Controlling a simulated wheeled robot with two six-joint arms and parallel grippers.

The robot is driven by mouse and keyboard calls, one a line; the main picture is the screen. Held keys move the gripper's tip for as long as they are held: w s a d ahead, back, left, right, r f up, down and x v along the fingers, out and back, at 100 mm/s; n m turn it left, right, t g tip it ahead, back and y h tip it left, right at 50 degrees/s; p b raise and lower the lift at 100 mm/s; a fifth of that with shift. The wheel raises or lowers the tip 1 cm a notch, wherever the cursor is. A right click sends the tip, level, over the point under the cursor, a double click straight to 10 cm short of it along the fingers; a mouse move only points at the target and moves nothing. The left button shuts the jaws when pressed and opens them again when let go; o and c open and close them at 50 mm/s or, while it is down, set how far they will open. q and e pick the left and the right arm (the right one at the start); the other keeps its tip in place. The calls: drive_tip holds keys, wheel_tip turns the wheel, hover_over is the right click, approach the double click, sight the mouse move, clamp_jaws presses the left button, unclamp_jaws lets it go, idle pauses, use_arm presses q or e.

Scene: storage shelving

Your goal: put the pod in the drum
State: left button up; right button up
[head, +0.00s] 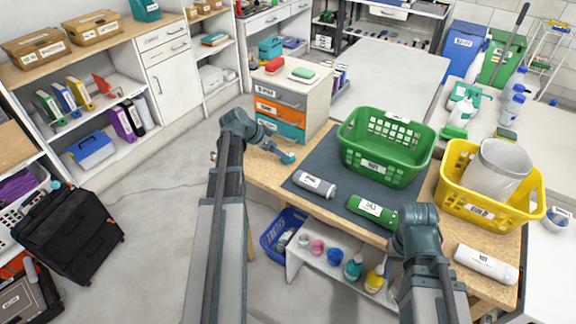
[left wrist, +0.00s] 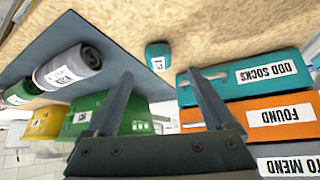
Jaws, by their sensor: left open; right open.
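A small teal labelled piece (head: 287,158) lies on the wooden worktop between the drawer unit and the dark mat; in the left wrist view it (left wrist: 157,55) shows just beyond the fingertips. My left gripper (left wrist: 158,74) is open and empty, facing it. A grey labelled cylinder (head: 314,185) and a green one (head: 372,211) lie on the mat's near side. A pale round container (head: 499,165) stands in the yellow basket (head: 474,210). My right gripper (head: 400,240) is beside the green cylinder; its fingers are mostly hidden. The small labels leave it unclear which pieces are the pod and drum.
A green basket (head: 385,150) stands on the mat (head: 300,172). The drawer unit (head: 290,100) stands left of it, with red and green items on top. A white labelled cylinder (head: 486,264) lies at the near right. A low shelf with bottles sits below the worktop.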

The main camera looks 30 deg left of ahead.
sight(292, 160)
use_arm(q)
drive_tip(key=shift+w+d+f, duration=0.1)
drive_tip(key=shift+f, duration=0.05)
drive_tip(key=b+x, duration=0.4)
drive_tip(key=x, duration=0.1)
drive_tip(key=shift+f, duration=0.25)
drive_tip(key=shift+r, duration=0.1)
clamp_jaws()
drive_tip(key=shift+r, duration=0.1)
wheel_tip(292, 160, up, 10)
drive_tip(key=p, duration=1)
